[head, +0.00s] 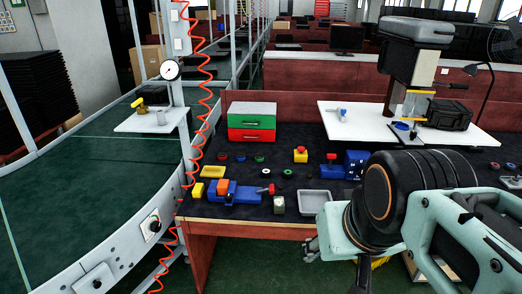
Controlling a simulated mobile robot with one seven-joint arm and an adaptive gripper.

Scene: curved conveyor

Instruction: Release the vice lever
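A blue vice (243,194) lies on the dark mat of the workbench, near its front left. An orange block (223,186) sits at its left end; I cannot tell if it is clamped. The red-tipped vice lever (270,189) sticks out at the right end of the vice. My teal and black arm fills the lower right. Small grey parts at its lower left, in front of the bench edge, look like my gripper (311,248). It is apart from the lever, to the right and below it in the picture. Its fingers are mostly hidden, so its opening is unclear.
Yellow pieces (213,172) lie left and behind. A red button box (300,155) and green-red drawers (251,122) stand farther back. A curved conveyor (75,200) runs along the left.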

